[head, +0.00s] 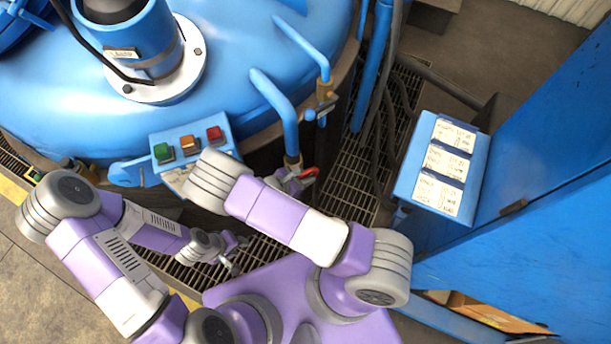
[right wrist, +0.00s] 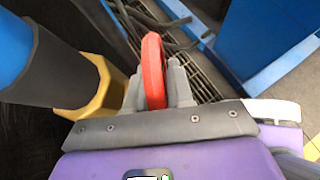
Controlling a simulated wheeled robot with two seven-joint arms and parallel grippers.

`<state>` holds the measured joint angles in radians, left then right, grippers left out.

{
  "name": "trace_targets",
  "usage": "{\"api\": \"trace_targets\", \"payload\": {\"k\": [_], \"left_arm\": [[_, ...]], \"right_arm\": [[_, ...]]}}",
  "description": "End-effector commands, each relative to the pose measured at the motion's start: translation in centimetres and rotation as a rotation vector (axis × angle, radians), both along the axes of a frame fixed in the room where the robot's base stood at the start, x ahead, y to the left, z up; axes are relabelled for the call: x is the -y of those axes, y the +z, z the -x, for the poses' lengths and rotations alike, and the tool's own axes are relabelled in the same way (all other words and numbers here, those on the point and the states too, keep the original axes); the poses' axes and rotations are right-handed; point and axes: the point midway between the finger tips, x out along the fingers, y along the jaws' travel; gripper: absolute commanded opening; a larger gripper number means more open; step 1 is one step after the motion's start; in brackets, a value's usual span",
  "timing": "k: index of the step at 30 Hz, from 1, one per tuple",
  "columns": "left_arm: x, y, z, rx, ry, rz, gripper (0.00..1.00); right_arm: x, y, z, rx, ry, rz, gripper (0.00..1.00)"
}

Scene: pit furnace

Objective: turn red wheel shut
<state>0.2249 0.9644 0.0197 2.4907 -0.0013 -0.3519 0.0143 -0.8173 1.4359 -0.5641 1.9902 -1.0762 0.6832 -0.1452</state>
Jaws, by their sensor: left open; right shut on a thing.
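The red wheel (head: 313,172) shows as a small red rim at the foot of a blue pipe, partly hidden by my right gripper (head: 297,181). In the right wrist view the red wheel (right wrist: 152,68) stands edge-on between the two grey fingers of the right gripper (right wrist: 157,84), which is shut on its rim. A brass-coloured fitting (right wrist: 97,88) on the blue pipe is just left of the fingers. My left gripper (head: 234,257) is open and empty, low over the floor grating, apart from the wheel.
A blue panel with green, orange and red buttons (head: 190,146) is left of my right arm. The blue furnace lid (head: 250,50) fills the upper left. A blue stand with paper labels (head: 440,165) is at the right. Hoses (head: 385,110) run over the grating.

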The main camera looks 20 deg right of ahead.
Motion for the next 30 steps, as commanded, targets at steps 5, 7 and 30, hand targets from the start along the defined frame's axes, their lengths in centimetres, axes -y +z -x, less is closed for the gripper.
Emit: {"api": "trace_targets", "payload": {"k": [5, 7, 30], "left_arm": [[0.0, 0.0, 0.0, 0.000, 0.000, 0.000, 0.42], [0.0, 0.0, 0.0, 0.000, 0.000, 0.000, 0.42], [0.0, 0.7, 0.0, 0.000, 0.000, 0.000, 0.42]], "right_arm": [[0.0, 0.0, 0.0, 0.001, 0.000, 0.000, 0.00], [0.0, 0.0, 0.0, 0.002, 0.000, 0.001, 0.00], [-3.8, 2.8, 0.8, 0.003, 0.003, -0.002, 0.43]]}}
